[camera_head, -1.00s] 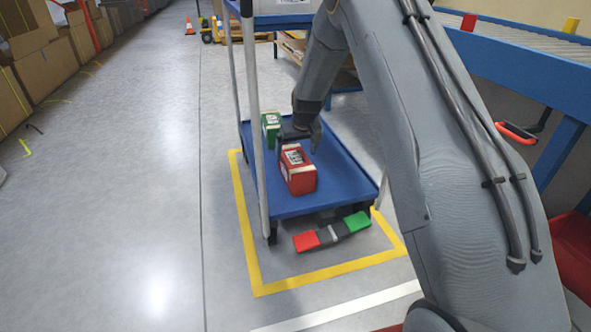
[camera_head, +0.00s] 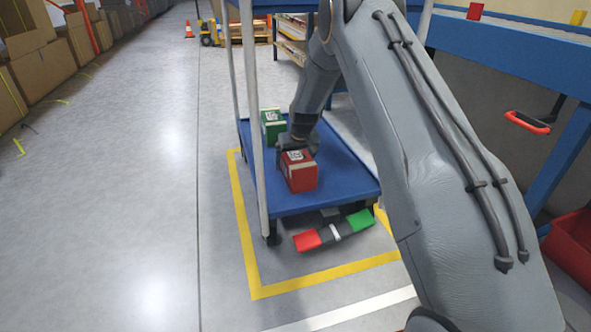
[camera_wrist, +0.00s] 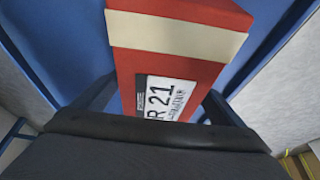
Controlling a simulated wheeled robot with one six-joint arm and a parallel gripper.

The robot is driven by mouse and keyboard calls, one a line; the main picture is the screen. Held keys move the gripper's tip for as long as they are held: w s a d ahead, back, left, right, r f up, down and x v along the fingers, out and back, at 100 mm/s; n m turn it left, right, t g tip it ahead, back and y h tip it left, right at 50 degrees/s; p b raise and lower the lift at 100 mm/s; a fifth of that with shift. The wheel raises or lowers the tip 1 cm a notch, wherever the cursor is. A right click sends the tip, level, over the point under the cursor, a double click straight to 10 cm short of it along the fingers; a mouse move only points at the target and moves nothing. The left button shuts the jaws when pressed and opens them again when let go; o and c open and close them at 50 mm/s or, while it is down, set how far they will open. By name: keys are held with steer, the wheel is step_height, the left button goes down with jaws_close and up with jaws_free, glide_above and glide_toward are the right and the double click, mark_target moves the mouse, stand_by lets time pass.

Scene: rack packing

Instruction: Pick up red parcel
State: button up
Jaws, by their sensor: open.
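The red parcel (camera_head: 299,176) sits on the blue lower shelf (camera_head: 325,196) of the cart, near its front. My gripper (camera_head: 299,146) is just behind and above the parcel in the head view. In the wrist view my gripper (camera_wrist: 160,104) is open, with one dark finger on each side of the parcel's labelled end. The fingertips are partly hidden, and I cannot tell whether they touch it.
A green parcel (camera_head: 272,124) stands behind and left on the same shelf. A pale cart post (camera_head: 259,150) rises at the left. A red, grey and green bar (camera_head: 335,231) is below the shelf's front edge. A blue conveyor frame (camera_head: 520,50) is at the right.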

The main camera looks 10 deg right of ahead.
steer(key=shift+r, duration=0.1)
steer(key=c, duration=1.5)
steer(key=shift+c, duration=0.2)
